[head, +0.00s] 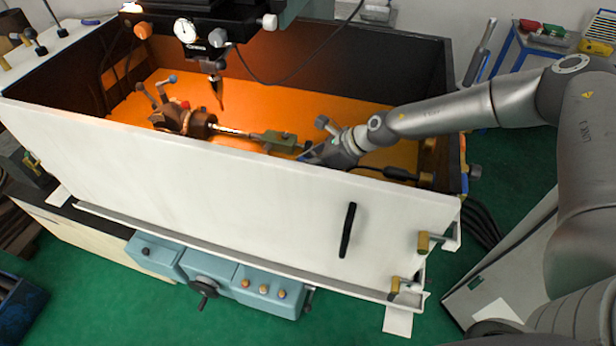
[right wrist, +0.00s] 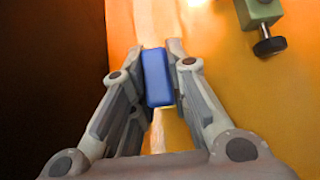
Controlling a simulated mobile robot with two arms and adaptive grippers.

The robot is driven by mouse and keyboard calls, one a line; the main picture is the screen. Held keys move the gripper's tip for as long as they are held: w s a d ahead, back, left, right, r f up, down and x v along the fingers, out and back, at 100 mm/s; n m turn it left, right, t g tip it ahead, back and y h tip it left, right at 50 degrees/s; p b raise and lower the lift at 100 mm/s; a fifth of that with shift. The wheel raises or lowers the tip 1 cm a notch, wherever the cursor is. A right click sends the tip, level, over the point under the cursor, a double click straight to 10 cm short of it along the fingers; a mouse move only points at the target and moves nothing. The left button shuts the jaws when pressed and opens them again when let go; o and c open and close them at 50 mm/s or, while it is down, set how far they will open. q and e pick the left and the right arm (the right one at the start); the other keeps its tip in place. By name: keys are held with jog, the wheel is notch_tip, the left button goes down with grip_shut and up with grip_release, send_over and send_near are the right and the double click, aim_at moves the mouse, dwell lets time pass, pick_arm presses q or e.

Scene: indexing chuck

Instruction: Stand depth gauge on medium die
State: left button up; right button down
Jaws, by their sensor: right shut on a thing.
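My right gripper (head: 308,155) reaches down into the tank from the right in the head view, partly behind the white front wall. In the right wrist view my right gripper (right wrist: 160,75) is shut on a blue block (right wrist: 157,77), with a finger on either side of it. The orange floor shows beyond the block. I cannot tell from its shape whether the block is the depth gauge or a die. I make out no other piece that is clearly a depth gauge or the medium die. My left gripper is not in view.
The white front wall (head: 230,170) hides part of the orange tank floor (head: 300,110). A brown chuck with handles (head: 185,118) stands left; a green holder (head: 280,142) is near my gripper, its knob (right wrist: 270,46) at right in the wrist view. A pointed tool (head: 217,85) hangs above.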

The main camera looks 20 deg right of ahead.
jog(key=shift+f+p, duration=0.3)
jog(key=shift+f, duration=1.9)
jog(key=c, duration=1.4)
grip_release()
jog(key=shift+f, duration=0.15)
jog(key=shift+d+r, duration=0.1)
jog(key=shift+r, duration=0.2)
jog(key=b+v, duration=0.1)
jog(key=v, duration=1)
jog(key=shift+s+d+r, duration=0.2)
jog(key=shift+s, duration=0.05)
